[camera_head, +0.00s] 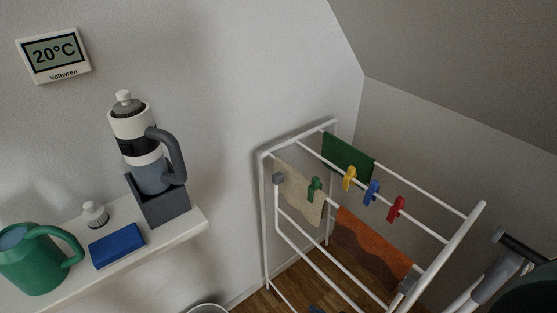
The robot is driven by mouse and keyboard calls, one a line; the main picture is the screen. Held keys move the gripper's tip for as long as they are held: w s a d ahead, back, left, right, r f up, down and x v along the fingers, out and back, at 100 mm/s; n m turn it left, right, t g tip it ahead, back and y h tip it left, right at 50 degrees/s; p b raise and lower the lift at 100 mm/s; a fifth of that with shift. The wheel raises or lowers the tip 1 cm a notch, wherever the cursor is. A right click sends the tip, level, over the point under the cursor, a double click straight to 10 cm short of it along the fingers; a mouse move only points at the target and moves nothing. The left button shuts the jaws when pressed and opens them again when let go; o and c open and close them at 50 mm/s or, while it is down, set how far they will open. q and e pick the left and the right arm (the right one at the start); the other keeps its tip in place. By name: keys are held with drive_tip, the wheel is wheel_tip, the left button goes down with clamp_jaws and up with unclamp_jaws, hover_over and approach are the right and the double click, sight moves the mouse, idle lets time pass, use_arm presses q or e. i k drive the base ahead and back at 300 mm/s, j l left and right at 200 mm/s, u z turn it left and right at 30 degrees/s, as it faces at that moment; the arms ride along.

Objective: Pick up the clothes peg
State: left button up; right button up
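Several clothes pegs are clipped on the white drying rack (452,246). A green peg (314,189) sits on a rod at the left, over the edge of a beige cloth (297,190). A yellow peg (349,178), a blue peg (371,192) and a red peg (396,209) sit in a row on another rod further right. The yellow one is beside a hanging green cloth (347,155). I cannot tell which peg is meant. Neither of my grippers can be made out in this view.
An orange-brown cloth (370,247) hangs at the rack's front. A white shelf (195,222) at left holds a green watering can (35,265), a blue block (117,245) and a bottle (132,125) in a grey holder (163,207). A grey and black object (497,276) stands at the lower right.

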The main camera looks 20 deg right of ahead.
sight(399, 204)
drive_tip(key=z, duration=1.15)
